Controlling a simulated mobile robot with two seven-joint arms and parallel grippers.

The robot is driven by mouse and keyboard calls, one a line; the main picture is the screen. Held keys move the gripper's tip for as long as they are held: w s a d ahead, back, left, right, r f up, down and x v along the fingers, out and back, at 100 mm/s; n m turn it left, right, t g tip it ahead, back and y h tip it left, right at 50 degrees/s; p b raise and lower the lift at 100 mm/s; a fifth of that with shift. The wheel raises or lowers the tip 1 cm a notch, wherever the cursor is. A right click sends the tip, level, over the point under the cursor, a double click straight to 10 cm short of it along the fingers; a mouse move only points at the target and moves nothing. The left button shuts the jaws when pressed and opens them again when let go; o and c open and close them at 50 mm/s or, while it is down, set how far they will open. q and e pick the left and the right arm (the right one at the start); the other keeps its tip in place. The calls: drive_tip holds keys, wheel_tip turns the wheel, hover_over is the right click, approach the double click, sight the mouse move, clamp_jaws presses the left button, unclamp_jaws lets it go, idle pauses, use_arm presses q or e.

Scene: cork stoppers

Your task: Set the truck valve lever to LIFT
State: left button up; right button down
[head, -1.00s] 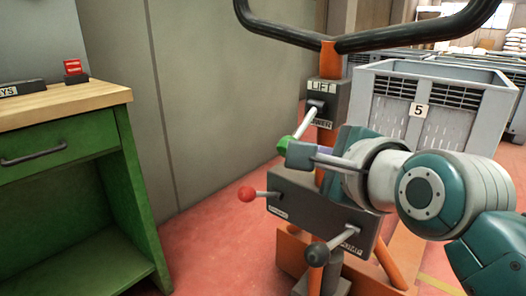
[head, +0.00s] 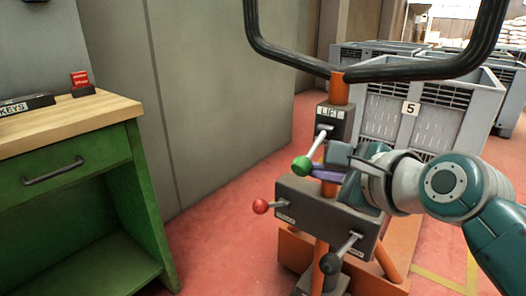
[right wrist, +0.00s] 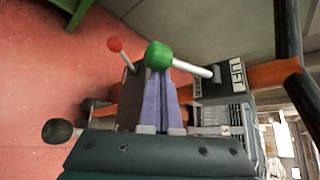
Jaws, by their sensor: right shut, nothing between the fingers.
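The valve block (head: 334,122) is dark grey, on the orange post of the truck. Its LIFT label (head: 330,111) is at the top. A silver lever with a green knob (head: 302,163) slants from the block down and left; it also shows in the right wrist view (right wrist: 158,55). My right gripper (head: 318,172) is shut and empty, its purple fingers just right of and slightly below the knob. In the right wrist view the fingertips (right wrist: 159,76) end at the knob's edge; I cannot tell whether they touch. My left gripper is out of view.
Below, a grey box (head: 310,205) carries a red-knobbed lever (head: 260,206) and a black-knobbed lever (head: 331,263). The truck's black handle (head: 390,70) arches above. A green bench (head: 70,160) stands left, and grey crates (head: 400,115) stand behind. Red floor lies open between bench and truck.

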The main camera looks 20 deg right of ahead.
sight(324, 134)
wheel_tip(324, 134, up, 7)
drive_tip(key=m+g+y+p, duration=0.4)
drive_tip(key=p, duration=1)
drive_tip(key=shift+a, duration=0.15)
drive_tip(key=shift+r+p, duration=0.1)
drive_tip(key=shift+p, duration=0.2)
